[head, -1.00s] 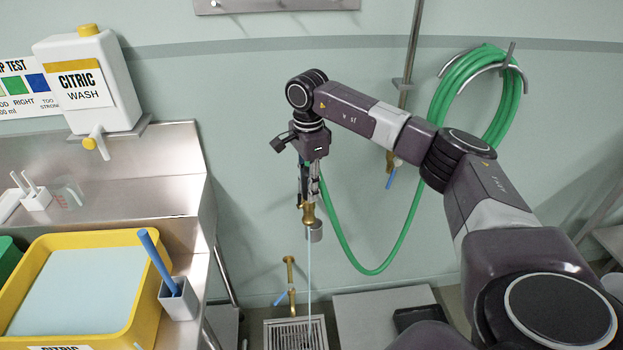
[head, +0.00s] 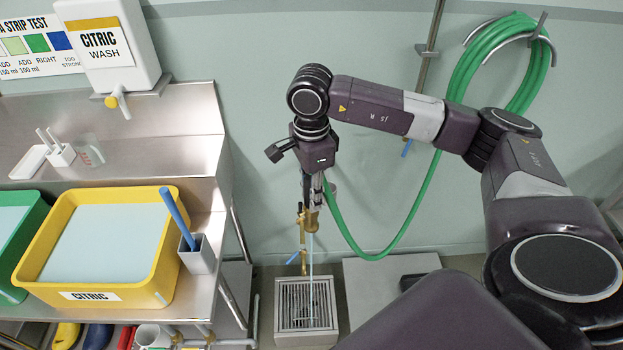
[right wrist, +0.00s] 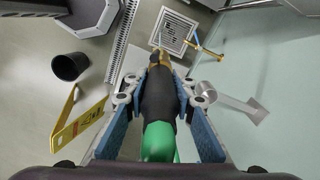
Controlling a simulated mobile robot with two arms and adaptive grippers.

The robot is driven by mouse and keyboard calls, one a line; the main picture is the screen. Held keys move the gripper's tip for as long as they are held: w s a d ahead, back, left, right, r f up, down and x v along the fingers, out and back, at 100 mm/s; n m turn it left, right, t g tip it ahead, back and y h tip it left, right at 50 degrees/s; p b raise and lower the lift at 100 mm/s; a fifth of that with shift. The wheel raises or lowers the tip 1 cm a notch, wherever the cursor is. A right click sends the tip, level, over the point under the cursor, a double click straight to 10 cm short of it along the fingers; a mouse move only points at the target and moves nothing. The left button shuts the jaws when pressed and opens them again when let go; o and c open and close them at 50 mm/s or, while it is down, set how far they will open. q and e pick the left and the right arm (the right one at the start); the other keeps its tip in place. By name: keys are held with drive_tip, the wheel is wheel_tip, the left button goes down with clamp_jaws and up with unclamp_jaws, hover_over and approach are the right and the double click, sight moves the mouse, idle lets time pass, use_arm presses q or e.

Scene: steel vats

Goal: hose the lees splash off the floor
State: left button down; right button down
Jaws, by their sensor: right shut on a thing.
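My right gripper (head: 311,205) is shut on the hose nozzle (head: 313,222), which points down above the floor drain (head: 307,304). A thin, pale stream of water (head: 310,262) falls from it onto the drain grate. In the right wrist view, the jaws of the right gripper (right wrist: 158,90) close on both sides of the nozzle's black grip (right wrist: 160,103). Its brass end (right wrist: 158,60) points toward the grate (right wrist: 176,30). The green hose (head: 396,232) hangs from a coil on the wall hook. I cannot make out the lees splash. My left gripper is not in view.
A steel bench with a yellow citric tub (head: 160,268) and a blue-handled brush (head: 177,215) stands left. A brass tap (head: 303,240) is on the wall behind the drain. A yellow floor sign (right wrist: 78,125) and a black bin (right wrist: 70,66) stand on the floor.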

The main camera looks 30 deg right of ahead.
drive_tip(key=s+a+b, duration=0.1)
drive_tip(key=s+a, duration=0.5)
drive_tip(key=s, duration=0.4)
drive_tip(key=shift+s+a, duration=0.25)
